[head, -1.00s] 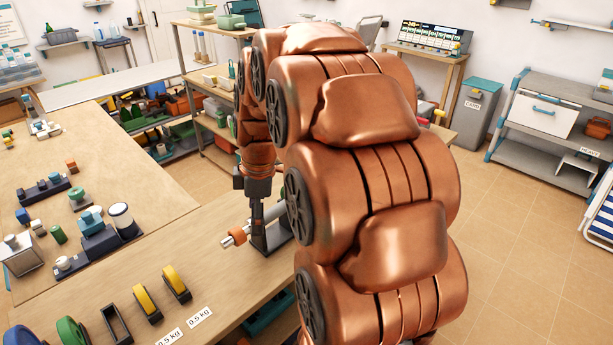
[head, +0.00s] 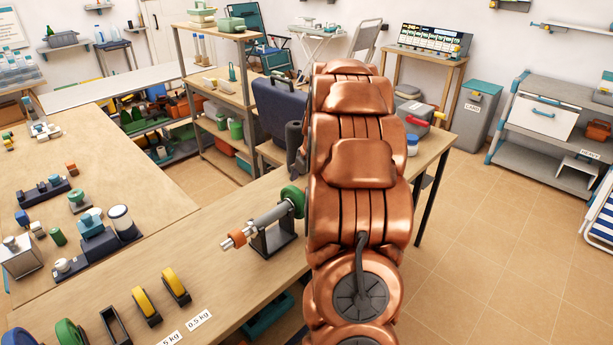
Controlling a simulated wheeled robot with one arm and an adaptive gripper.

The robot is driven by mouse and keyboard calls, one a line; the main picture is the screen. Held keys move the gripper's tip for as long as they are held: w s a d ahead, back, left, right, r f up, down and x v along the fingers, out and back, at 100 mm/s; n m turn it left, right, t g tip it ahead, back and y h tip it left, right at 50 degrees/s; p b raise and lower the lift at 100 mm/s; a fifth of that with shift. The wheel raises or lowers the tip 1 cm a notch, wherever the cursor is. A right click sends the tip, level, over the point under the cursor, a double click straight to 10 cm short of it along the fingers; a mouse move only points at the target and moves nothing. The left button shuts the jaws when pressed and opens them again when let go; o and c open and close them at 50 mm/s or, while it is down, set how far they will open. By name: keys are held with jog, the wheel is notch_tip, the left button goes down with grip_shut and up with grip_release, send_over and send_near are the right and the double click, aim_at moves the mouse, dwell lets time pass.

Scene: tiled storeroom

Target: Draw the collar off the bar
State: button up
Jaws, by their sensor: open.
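The orange collar (head: 237,239) sits around the bar (head: 267,218), close to its near left end. The bar is a grey rod lying roughly level on a dark stand (head: 273,239) on the wooden bench. A green disc (head: 292,198) is on the bar's far right part, partly hidden by my copper arm.
Yellow discs (head: 174,284) stand in dark holders at the bench front, with a green disc (head: 70,332) further left.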

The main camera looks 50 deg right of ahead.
jog(key=shift+p+x, duration=0.5)
jog(key=shift+x, duration=1.8)
jog(key=shift+c, duration=0.3)
jog(key=c, duration=1.2)
jog(key=d+b, duration=0.3)
jog(key=d, duration=0.5)
jog(key=shift+d, duration=0.4)
